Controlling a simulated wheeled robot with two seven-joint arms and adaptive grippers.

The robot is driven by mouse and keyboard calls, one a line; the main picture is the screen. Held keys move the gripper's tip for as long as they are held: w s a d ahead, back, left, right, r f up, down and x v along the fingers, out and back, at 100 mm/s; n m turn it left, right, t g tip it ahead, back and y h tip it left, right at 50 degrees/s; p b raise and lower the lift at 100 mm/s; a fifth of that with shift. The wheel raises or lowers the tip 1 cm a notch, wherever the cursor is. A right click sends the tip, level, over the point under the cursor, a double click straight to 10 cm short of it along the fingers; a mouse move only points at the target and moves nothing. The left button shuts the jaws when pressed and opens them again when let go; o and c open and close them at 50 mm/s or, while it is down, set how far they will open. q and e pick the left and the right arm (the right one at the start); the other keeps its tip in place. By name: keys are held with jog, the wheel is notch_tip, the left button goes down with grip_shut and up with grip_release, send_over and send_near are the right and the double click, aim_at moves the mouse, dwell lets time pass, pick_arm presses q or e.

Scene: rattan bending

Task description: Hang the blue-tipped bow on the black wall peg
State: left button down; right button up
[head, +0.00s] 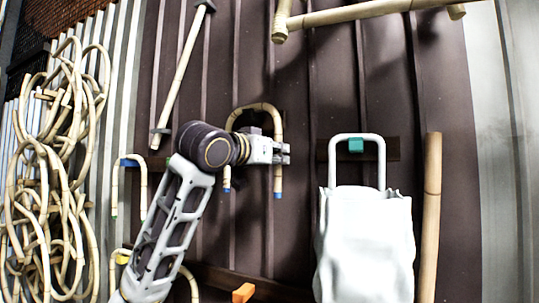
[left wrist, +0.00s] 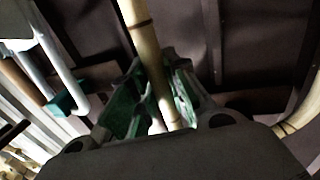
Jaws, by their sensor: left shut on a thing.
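The blue-tipped bow (head: 260,107) is a pale cane arch held upright in front of the dark wall, curve up, with blue ends pointing down. My left gripper (head: 283,152) is shut on its right leg, above the blue tip. In the left wrist view, the bow's leg (left wrist: 145,45) runs between the green-padded fingers (left wrist: 160,105), and another curved part of the bow shows at the right edge. I cannot make out the black wall peg; a dark area lies behind the bow. I cannot tell whether the bow touches a peg. My right gripper is out of view.
Left of my arm, a green-tipped bow (head: 115,190) hangs on a blue peg (head: 130,163). Right, a white bag (head: 368,245) hangs by a teal peg (head: 356,145). An orange peg (head: 243,292) is below. A bamboo pole (head: 431,215) and coiled rattan (head: 45,180) flank the wall.

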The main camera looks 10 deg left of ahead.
pick_arm(q)
jog(key=c, duration=1.3)
grip_release()
jog(key=v, duration=1.2)
jog(key=shift+s+a, duration=0.15)
jog(key=shift+s, duration=0.1)
jog(key=d+v, duration=0.1)
jog(key=v, duration=0.7)
jog(key=shift+s+d+b, duration=0.25)
jog(key=shift+s+b, duration=0.05)
jog(key=shift+s, duration=0.3)
jog(key=shift+w, duration=0.1)
